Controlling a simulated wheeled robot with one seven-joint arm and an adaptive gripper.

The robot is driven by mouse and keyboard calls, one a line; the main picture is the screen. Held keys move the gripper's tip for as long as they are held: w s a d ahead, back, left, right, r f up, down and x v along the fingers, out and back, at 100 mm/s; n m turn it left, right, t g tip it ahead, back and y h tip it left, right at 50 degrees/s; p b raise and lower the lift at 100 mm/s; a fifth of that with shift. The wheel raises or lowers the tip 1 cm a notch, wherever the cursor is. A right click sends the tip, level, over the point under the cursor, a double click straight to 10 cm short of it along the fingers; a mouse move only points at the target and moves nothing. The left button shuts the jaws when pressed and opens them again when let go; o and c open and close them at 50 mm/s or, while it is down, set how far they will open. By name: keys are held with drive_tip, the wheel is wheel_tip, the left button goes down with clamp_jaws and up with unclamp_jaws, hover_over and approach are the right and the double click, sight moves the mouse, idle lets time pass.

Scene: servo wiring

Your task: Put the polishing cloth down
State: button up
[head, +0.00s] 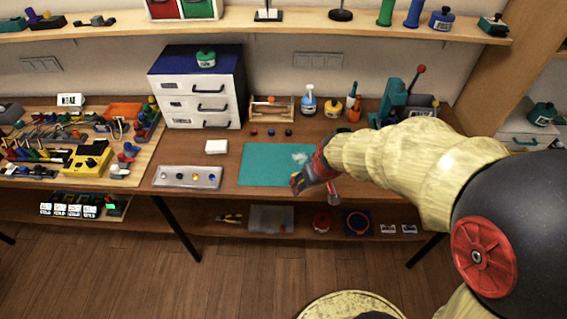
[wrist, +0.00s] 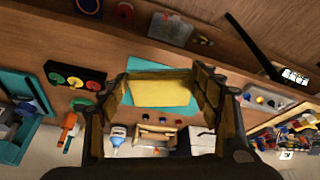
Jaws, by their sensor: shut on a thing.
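The polishing cloth (wrist: 160,92) shows as a flat yellow rectangle between my fingers in the wrist view. My gripper (head: 306,179) is shut on it, with one finger at each end. In the head view my gripper is at the right part of the teal mat (head: 262,168), near its front edge, and I cannot make out the cloth there. In the wrist view the mat (wrist: 188,103) lies behind the cloth, which hides much of it. Whether the cloth touches the mat I cannot tell. A whitish patch (head: 300,157) shows on the mat beside my gripper.
A white block (head: 216,146) and a grey tray (head: 188,177) stand left of the mat. Small knobs (head: 271,132), a wooden rack (head: 271,110) and bottles are behind it. A drawer cabinet (head: 197,105) stands back left. A teal press (head: 393,100) stands back right.

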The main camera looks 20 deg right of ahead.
drive_tip(key=b, duration=0.2)
approach(288, 180)
drive_tip(key=w+f, duration=0.2)
drive_tip(key=shift+w+a+f+b, duration=0.1)
drive_tip(key=shift+w+b, duration=0.3)
drive_tip(key=shift+w+f, duration=0.3)
drive_tip(key=shift+f, duration=0.2)
wheel_tip(288, 180, down, 3)
drive_tip(key=shift+r+b, duration=0.15)
drive_tip(key=shift+b, duration=0.3)
drive_tip(key=shift+s+f+b, duration=0.2)
drive_tip(key=shift+f+b, duration=0.2)
drive_tip(key=shift+f, duration=0.1)
drive_tip(key=o, duration=1)
drive_tip(key=shift+f, duration=0.15)
drive_tip(key=shift+o, duration=0.5)
